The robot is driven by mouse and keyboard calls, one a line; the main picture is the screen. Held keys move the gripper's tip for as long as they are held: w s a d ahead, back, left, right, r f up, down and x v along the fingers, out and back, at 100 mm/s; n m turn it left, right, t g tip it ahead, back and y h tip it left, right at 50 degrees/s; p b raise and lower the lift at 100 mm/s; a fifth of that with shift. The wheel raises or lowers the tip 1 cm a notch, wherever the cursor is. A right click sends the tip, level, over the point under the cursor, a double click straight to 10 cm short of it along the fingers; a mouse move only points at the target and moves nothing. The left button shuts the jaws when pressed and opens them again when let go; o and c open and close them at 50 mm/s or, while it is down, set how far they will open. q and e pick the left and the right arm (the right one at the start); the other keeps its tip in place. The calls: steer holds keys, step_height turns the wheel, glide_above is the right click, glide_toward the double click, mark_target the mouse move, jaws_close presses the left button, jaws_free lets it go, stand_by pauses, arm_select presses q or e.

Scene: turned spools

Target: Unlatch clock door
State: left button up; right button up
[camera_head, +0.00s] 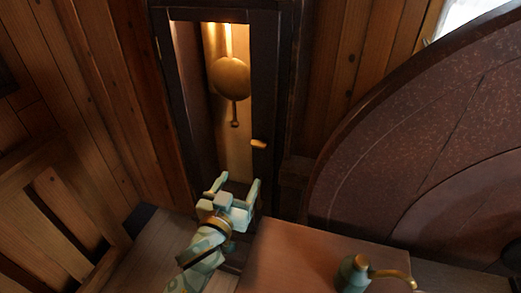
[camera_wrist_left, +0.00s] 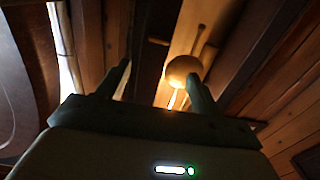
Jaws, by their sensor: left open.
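The tall clock has a dark door frame (camera_head: 264,95) around a lit opening. A round brass pendulum (camera_head: 231,78) hangs inside; it also shows in the left wrist view (camera_wrist_left: 183,70). A small golden latch (camera_head: 259,144) sits on the right stile of the door, turned roughly sideways. In the left wrist view a small bar (camera_wrist_left: 158,41) on dark wood seems to be this latch. My left gripper (camera_head: 235,184) is open and empty, below the latch and apart from it, in front of the lower door. My right gripper is not seen.
A wooden table (camera_head: 290,255) stands at the lower middle, with a green vessel with a curved brass spout (camera_head: 354,272) on it. A large dark round-edged panel (camera_head: 420,130) fills the right. A wooden slatted frame (camera_head: 62,215) stands at the left. The space before the door looks clear.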

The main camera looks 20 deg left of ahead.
mark_target(257, 147)
arm_select(q)
steer(key=w, duration=0.4)
steer(key=w+b, duration=0.1)
steer(key=w, duration=0.9)
steer(key=shift+w+d+b, duration=0.25)
steer(key=shift+d+b, duration=0.05)
steer(key=shift+b, duration=0.05)
steer(key=c, duration=1)
